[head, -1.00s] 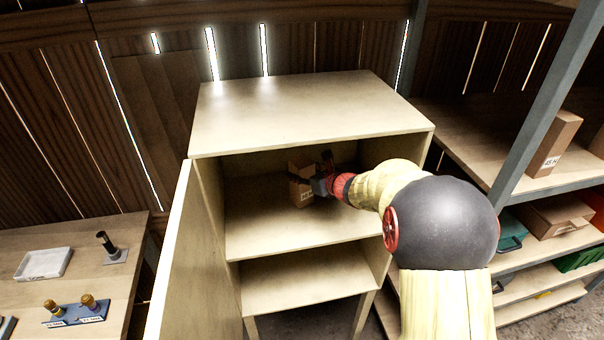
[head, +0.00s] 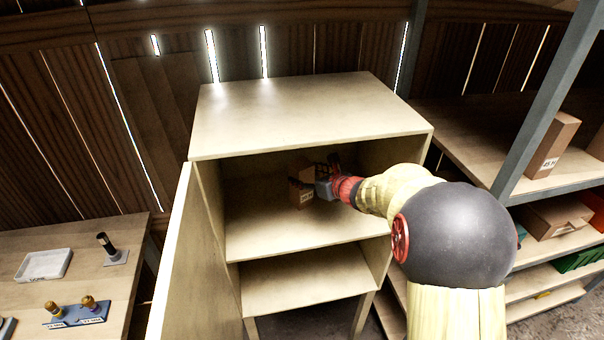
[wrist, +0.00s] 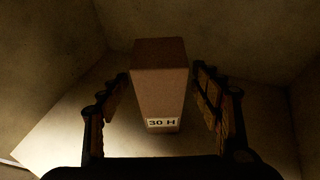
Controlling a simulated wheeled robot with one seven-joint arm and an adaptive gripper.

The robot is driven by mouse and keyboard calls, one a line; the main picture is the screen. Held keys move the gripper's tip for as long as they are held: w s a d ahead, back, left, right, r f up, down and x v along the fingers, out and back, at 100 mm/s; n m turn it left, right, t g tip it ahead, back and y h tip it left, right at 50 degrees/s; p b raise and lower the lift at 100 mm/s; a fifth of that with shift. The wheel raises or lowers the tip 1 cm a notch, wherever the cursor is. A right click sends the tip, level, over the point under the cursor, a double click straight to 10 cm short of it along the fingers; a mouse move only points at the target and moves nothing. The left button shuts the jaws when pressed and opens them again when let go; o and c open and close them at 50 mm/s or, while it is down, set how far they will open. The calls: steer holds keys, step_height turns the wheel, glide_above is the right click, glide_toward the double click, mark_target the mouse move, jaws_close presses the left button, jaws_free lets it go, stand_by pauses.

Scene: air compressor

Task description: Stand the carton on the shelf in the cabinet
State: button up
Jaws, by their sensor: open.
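The carton (head: 300,190) is a small brown box inside the open cabinet (head: 310,115), standing upright on its upper shelf (head: 275,228). In the wrist view the carton (wrist: 160,85) shows a white label reading "30 H" and lies between the two fingers. My gripper (wrist: 165,110) is open, with a visible gap between each finger and the carton. In the head view my gripper (head: 312,184) reaches in from the right and hides part of the carton.
The cabinet door (head: 172,265) stands open at the left. A lower shelf (head: 300,285) is empty. A table (head: 90,255) with a white tray (head: 44,264) is at the left. A rack with boxes (head: 552,145) is at the right. Cabinet walls surround my gripper.

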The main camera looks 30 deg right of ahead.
steer(key=a+p+v, duration=0.1)
steer(key=v, duration=0.8)
steer(key=s+a+r+n+g+y, duration=0.25)
steer(key=s+a+n, duration=0.25)
steer(key=a+n, duration=0.4)
steer(key=s+a+r+n+g+y, duration=0.2)
steer(key=s+a+r+n, duration=0.15)
steer(key=a+n, duration=0.55)
steer(key=s+a+n+g+h, duration=0.25)
steer(key=s+a+n, duration=0.35)
steer(key=s+n, duration=0.45)
steer(key=s+d+n+h, duration=0.3)
steer(key=s+n, duration=0.3)
steer(key=s, duration=0.2)
steer(key=shift+s+d+f+g, duration=0.2)
steer(key=shift+s+d+g, duration=0.15)
steer(key=shift+d, duration=0.4)
steer(key=shift+w+r, duration=0.1)
steer(key=shift+r, duration=0.05)
steer(key=shift+c, duration=0.3)
steer(key=shift+c, duration=0.5)
